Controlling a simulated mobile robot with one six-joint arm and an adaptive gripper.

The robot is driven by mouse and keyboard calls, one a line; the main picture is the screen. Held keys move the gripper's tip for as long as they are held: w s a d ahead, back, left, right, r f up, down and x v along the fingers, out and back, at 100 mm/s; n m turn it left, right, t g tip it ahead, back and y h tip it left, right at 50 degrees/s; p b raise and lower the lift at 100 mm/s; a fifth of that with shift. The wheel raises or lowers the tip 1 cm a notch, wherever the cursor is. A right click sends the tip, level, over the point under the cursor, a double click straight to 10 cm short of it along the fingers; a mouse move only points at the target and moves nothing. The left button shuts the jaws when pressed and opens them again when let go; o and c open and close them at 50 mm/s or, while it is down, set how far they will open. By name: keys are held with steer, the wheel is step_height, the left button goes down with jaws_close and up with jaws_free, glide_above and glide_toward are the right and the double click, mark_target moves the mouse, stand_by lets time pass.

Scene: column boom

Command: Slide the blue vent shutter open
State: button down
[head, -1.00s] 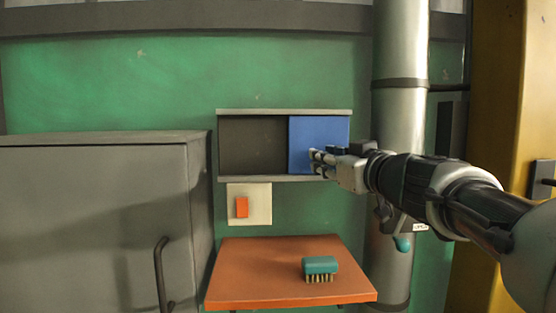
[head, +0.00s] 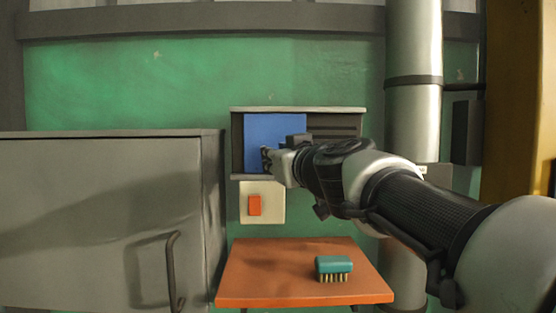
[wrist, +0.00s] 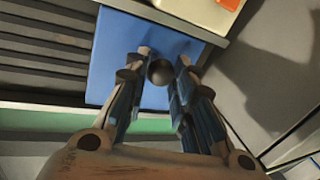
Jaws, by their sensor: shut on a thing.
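The blue vent shutter (head: 274,130) sits in a grey frame on the green wall, toward the left part of the frame. A narrow dark strip shows to its left, and dark vent slats (head: 338,128) are uncovered to its right. My gripper (head: 266,158) is at the shutter's lower part. In the wrist view my gripper (wrist: 161,75) has its fingers on either side of a dark round knob (wrist: 160,71) on the blue shutter (wrist: 140,40), and it is shut on the knob. In the head view the knob is hidden by my gripper.
A pale plate with an orange switch (head: 254,205) is just below the vent. An orange shelf (head: 270,290) with a teal brush (head: 334,266) is lower down. A grey cabinet (head: 100,220) stands left, and a metal pipe (head: 414,50) runs right of the vent.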

steer(key=shift+a, duration=0.1)
steer(key=c, duration=1.3)
jaws_free()
steer(key=shift+c, duration=0.2)
steer(key=v, duration=1.2)
